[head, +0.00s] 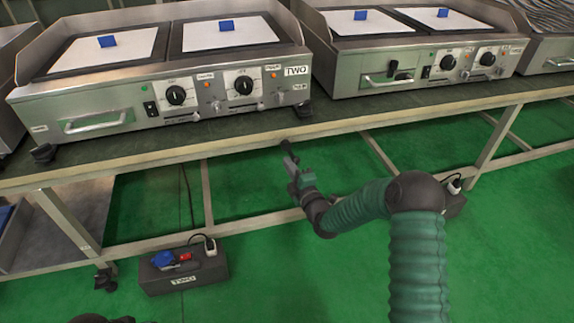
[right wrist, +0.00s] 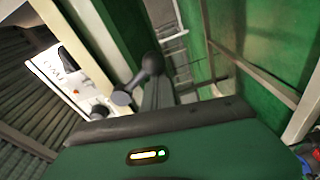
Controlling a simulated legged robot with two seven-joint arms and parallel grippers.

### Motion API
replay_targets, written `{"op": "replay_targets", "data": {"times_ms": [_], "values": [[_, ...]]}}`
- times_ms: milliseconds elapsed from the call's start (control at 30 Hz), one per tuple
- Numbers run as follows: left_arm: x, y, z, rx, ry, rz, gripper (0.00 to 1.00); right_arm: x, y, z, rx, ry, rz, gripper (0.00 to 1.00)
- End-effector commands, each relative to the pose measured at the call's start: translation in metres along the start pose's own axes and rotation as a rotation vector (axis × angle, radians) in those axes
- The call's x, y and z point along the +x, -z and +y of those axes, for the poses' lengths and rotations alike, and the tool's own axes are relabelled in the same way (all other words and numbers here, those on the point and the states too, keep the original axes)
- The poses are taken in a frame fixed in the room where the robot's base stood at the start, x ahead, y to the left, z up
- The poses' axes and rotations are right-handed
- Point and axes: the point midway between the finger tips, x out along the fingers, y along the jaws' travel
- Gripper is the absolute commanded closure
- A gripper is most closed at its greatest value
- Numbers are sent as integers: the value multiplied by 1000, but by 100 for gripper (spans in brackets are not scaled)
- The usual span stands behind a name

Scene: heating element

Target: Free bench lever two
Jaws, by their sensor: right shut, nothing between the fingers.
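The heating unit marked TWO (head: 242,97) stands on the bench (head: 235,133) at the upper left in the head view. Its front has two black dials, small switches and a handle at left. Part of its panel shows tilted at the left of the right wrist view (right wrist: 70,78). I cannot make out which part is the lever. My right gripper (head: 289,154) is shut and empty, in front of and just below the bench's front edge, apart from the unit. Its dark fingers show in the right wrist view (right wrist: 137,82).
A similar unit (head: 420,75) stands to the right on the bench. A black box (head: 183,276) labelled TWO, with blue and red plugs, lies on the green floor (head: 275,275) under the bench. A caster (head: 105,279) and rails are beneath the bench. Open floor lies in front.

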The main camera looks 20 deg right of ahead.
Motion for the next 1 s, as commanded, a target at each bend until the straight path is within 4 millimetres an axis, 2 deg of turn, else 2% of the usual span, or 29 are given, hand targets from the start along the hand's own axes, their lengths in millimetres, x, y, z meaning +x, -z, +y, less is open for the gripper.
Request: {"op": "replay_targets", "data": {"times_ms": [600,1000], "values": [[-17,4,0,0,0,0,64,-4,-26,15,-451,63,-1,100],[-20,5,0,0,0,0,64,-5,-33,20,-582,83,-4,100]]}}
